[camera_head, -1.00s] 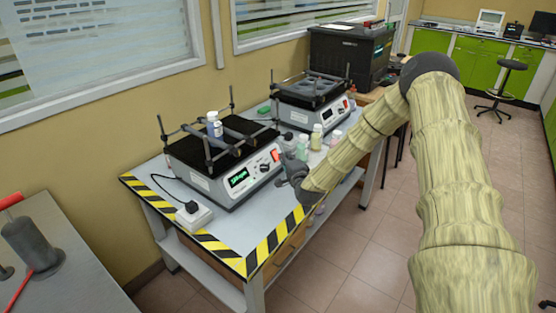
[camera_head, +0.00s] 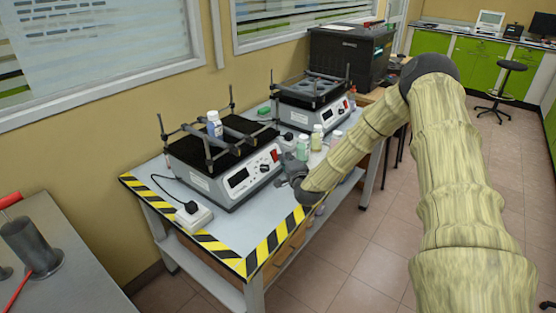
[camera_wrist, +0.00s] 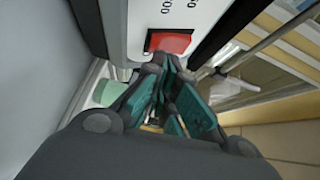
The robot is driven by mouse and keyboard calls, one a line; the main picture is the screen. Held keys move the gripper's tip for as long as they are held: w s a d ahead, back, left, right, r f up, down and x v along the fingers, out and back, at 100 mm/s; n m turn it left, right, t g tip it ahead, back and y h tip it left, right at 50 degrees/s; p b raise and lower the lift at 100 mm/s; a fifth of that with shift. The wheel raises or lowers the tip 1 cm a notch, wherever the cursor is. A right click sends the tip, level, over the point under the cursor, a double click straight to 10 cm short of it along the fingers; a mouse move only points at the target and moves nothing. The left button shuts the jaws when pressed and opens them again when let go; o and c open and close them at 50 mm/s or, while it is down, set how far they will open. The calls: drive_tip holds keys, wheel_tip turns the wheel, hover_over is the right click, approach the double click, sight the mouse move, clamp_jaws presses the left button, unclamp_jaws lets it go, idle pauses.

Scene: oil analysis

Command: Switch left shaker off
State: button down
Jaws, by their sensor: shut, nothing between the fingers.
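The left shaker (camera_head: 226,185) stands on the near part of the table, with a black top, clamp bars and a blue-labelled bottle (camera_head: 215,124) on it. Its display (camera_head: 238,178) is dark. Its red switch (camera_head: 274,156) is at the right end of the front panel. My gripper (camera_head: 289,163) is shut and empty, right by that switch. In the wrist view the red switch (camera_wrist: 169,41) is just beyond the fingertips of my gripper (camera_wrist: 160,65); I cannot tell whether they touch.
A second shaker (camera_head: 313,110) stands further back, its red switch (camera_head: 346,103) visible. Small bottles (camera_head: 316,137) stand between the shakers, close to my gripper. A power strip (camera_head: 187,220) lies at the table's left front. Striped tape (camera_head: 272,241) marks the table edge.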

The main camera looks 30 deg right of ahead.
drive_tip(key=shift+s+d+r, duration=0.2)
drive_tip(key=shift+s+r, duration=0.15)
drive_tip(key=shift+s, duration=0.15)
drive_tip(key=s+r+p, duration=0.1)
drive_tip(key=s+d+r+p, duration=0.1)
drive_tip(key=s+p, duration=0.1)
drive_tip(key=shift+s+d+r, duration=0.3)
drive_tip(key=shift+s+r, duration=0.1)
idle(0.4)
idle(0.3)
